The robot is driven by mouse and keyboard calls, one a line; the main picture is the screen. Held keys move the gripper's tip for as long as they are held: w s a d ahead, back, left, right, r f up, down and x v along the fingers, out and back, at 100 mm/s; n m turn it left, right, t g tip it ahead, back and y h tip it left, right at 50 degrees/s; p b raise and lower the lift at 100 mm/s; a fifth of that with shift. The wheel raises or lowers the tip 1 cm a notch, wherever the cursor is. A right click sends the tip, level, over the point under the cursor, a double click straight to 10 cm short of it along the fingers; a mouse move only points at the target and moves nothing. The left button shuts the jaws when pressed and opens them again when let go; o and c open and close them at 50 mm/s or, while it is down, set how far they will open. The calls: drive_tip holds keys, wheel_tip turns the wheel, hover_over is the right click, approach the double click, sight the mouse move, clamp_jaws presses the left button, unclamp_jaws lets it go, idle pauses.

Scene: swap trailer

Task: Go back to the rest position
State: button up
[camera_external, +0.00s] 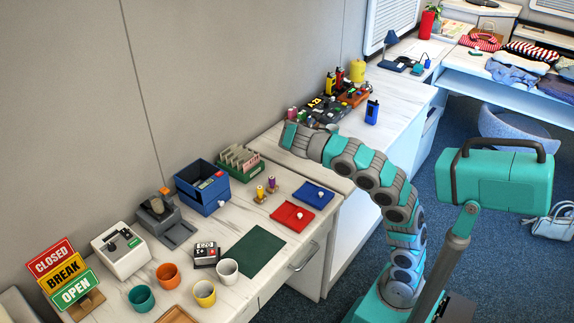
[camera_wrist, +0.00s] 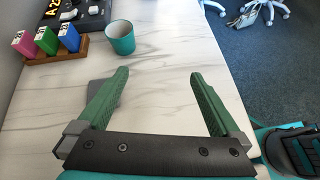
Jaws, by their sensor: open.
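My gripper (camera_wrist: 152,100) shows in the wrist view with its two green fingers spread wide apart and nothing between them. It is above a white marble-patterned counter (camera_wrist: 165,60). In the external view my arm bends over the counter, and its end is near the wall at the middle; the fingers are hidden there. A teal cup (camera_wrist: 120,38) stands upright on the counter ahead of the left finger, apart from it.
A wooden holder (camera_wrist: 58,54) with pink, green and blue pieces stands left of the cup. The near counter holds a red tray (camera_external: 293,215), a blue bin (camera_external: 203,187), several cups and a sign stand (camera_external: 64,275). Counter between my fingers is clear.

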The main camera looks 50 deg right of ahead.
drive_tip(key=s+d+f+m+y, duration=0.2)
drive_tip(key=s, duration=0.8)
drive_tip(key=s+d+f+m+y, duration=0.2)
drive_tip(key=s+y, duration=0.1)
drive_tip(key=s, duration=0.6)
drive_tip(key=s+a+f+m+y, duration=0.3)
drive_tip(key=s+a+f+m, duration=0.2)
drive_tip(key=a+f, duration=0.4)
drive_tip(key=s+a+f+m+y, duration=0.3)
drive_tip(key=s+a+f+m, duration=0.2)
drive_tip(key=s+a+f, duration=0.2)
wheel_tip(320, 180, down, 4)
drive_tip(key=a, duration=0.2)
drive_tip(key=shift+s+a+m+b, duration=0.2)
drive_tip(key=shift+a+m+b, duration=0.2)
drive_tip(key=shift+r, duration=0.1)
